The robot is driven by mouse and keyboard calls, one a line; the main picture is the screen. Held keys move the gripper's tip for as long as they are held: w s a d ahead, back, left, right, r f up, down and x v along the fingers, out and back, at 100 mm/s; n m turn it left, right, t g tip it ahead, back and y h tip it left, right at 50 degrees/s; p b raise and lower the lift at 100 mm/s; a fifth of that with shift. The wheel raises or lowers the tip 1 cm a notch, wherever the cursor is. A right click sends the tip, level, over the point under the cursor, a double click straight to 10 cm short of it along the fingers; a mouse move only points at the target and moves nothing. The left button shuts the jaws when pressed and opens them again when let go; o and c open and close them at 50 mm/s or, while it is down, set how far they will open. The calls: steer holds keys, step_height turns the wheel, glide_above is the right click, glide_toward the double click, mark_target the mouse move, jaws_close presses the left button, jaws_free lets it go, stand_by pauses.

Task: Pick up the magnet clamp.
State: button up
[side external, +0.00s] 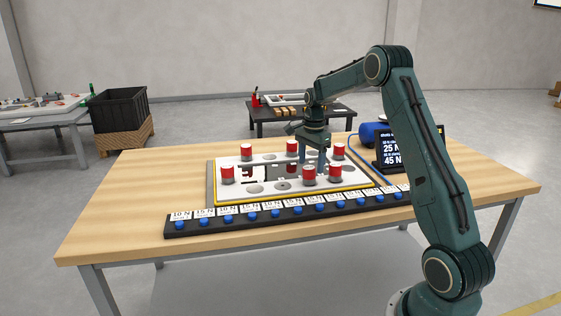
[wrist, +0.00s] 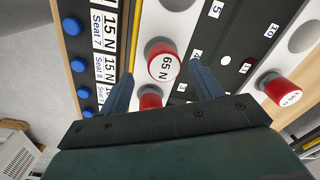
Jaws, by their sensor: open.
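Several magnet clamps, red-topped cylinders with grey bases, stand on the white plate (side external: 233,188). One clamp (side external: 227,174) is at the plate's left and another (side external: 308,175) is at its front, just below my gripper (side external: 315,160). A third (wrist: 284,90) is at the right. My gripper is open above the plate; the frames show no clamp held.
A black strip with blue buttons and force labels (side external: 280,213) runs along the front of the wooden table (side external: 130,200). A black display (side external: 390,152) and a blue cylinder (side external: 372,135) stand behind right. The table's left side is clear.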

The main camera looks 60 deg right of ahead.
mark_target(310, 167)
steer(key=shift+w+f, duration=0.15)
steer(key=shift+f, duration=2)
steer(key=shift+d, duration=0.1)
steer(key=c, duration=1.3)
steer(key=shift+r, duration=0.15)
step_height(310, 167, up, 20)
steer(key=shift+f, duration=0.1)
